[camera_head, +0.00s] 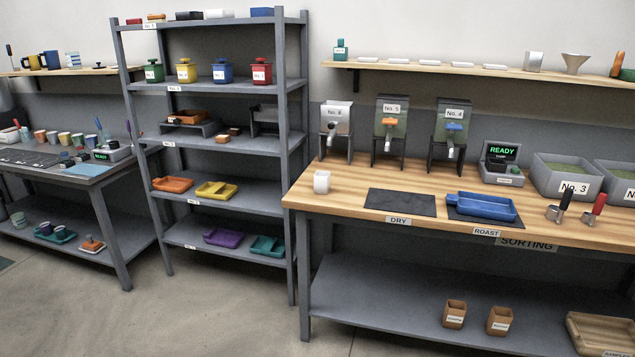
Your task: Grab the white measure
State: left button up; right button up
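A white cup-shaped measure (321,182) stands upright on the left end of the wooden worktop (345,192). It is in front of the leftmost dispenser (336,122) and left of the dark DRY mat (401,203). Nothing covers it. Neither of my grippers shows in the head view.
A blue tray (486,207) lies on the ROAST mat, with a READY scale (500,162) behind it. Two handled scoops (560,205) and grey bins (567,178) are at the right. A grey shelf rack (295,150) stands left of the bench. The floor in front is clear.

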aim_at(321, 179)
jog(key=i+l+z, duration=0.1)
jog(key=i+l, duration=0.15)
jog(key=i, duration=0.2)
jog(key=i+l, duration=0.2)
jog(key=i, duration=0.2)
jog(key=i+l+z, duration=0.15)
jog(key=i, duration=0.3)
jog(key=i+l+z, duration=0.1)
jog(key=i+l, duration=0.15)
jog(key=i, duration=0.2)
